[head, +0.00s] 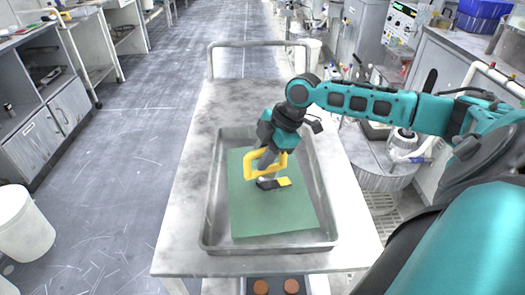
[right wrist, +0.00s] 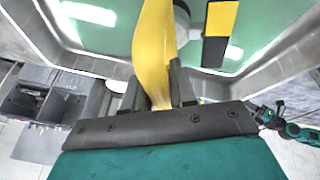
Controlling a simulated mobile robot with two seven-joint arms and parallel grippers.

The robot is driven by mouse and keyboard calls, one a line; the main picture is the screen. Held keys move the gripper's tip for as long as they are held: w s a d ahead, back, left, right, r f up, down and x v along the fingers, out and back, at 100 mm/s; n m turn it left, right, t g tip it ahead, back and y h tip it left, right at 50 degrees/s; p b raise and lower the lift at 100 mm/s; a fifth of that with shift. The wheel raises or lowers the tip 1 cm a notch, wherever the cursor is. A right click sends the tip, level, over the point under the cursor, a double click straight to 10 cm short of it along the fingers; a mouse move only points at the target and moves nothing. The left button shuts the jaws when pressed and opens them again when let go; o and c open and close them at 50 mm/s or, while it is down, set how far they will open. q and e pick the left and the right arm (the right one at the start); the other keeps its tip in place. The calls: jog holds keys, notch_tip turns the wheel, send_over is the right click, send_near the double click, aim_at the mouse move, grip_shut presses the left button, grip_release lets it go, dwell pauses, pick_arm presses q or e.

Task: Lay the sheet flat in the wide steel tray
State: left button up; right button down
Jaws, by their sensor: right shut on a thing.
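The green sheet (head: 266,214) lies inside the wide steel tray (head: 211,222) and looks flat, with its edges inside the walls. A yellow handle (head: 253,164) with a black-and-yellow piece (head: 283,183) and a pale round part stands on or just over the sheet; I cannot tell if it touches. My right gripper (head: 268,157) is shut on the yellow handle, which also shows between its fingers in the right wrist view (right wrist: 152,50). Small teal and black arm parts, seemingly my left arm, show at the right of that view; its jaws are too small to read.
The tray stands on a cart top (head: 188,197) with a rail at the far end. White bins (head: 22,225) and grey cabinets (head: 62,112) stand on the left. A cluttered bench and a round drum are on the right.

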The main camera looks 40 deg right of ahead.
jog(key=shift+w, duration=0.1)
dwell(0.8)
jog(key=c, duration=0.8)
grip_release()
jog(key=shift+f, duration=0.15)
jog(key=shift+c, duration=0.2)
jog(key=shift+s+f, duration=0.25)
jog(key=v, duration=1.3)
jog(key=shift+r+p, duration=0.2)
jog(key=shift+p, duration=0.25)
jog(key=shift+w+a, duration=0.1)
jog(key=shift+a, duration=0.05)
